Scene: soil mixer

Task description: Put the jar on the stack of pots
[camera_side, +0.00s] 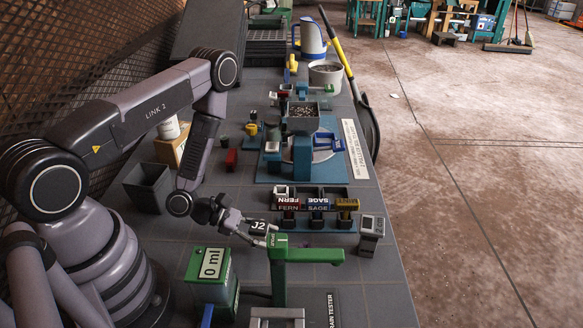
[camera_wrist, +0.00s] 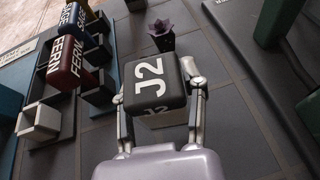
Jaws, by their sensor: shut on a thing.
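In the side view the jar is just above and left of the green tester post. Dark square pots (camera_side: 148,187) stand on the bench at the left, beside my arm; they look like the stack, but I cannot tell how many are nested. The jar is well apart from them.
A green tester (camera_side: 279,270) and a "0 ml" container (camera_side: 211,268) stand in front. A rack of FERN and SAGE blocks (camera_side: 315,199) is behind the jar. A plant in a dark pot (camera_wrist: 160,40) shows beyond the jar. A carton (camera_side: 172,150) stands behind the dark pots.

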